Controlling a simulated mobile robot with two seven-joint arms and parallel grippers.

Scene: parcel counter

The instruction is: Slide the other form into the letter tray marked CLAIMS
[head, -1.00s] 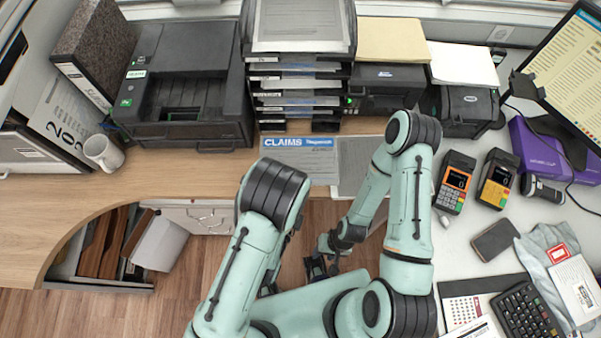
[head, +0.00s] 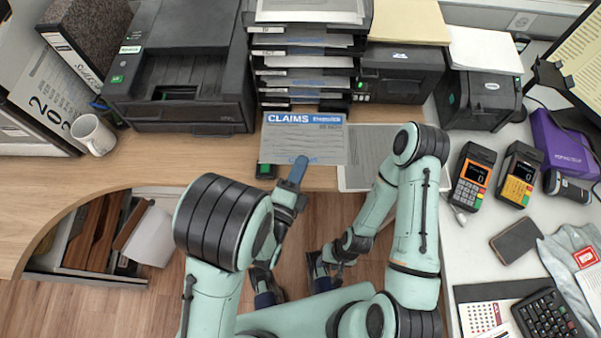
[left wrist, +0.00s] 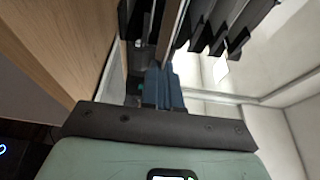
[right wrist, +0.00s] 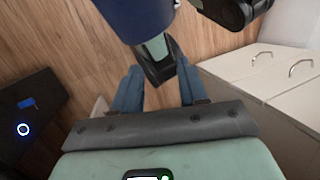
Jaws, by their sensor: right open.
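A grey form with a blue CLAIMS header (head: 303,138) is in front of the letter tray stack. My left gripper (head: 297,172) is at its near edge, shut on that edge. In the left wrist view my left fingertips (left wrist: 162,84) are close together, with the form seen thinly edge-on. The black letter trays (head: 257,75) stand in a stack behind the form, several holding papers; their small labels are too small to read. My right gripper (head: 320,266) is low, in front of the desk edge; in the right wrist view its fingers (right wrist: 158,85) are apart and empty.
A black printer (head: 190,115) stands left of the trays, and a smaller black printer (head: 400,75) to the right. A grey flat board (head: 355,178) lies right of the form. A mug (head: 92,133) and card terminals (head: 470,175) are farther out. An open drawer (head: 90,280) is below left.

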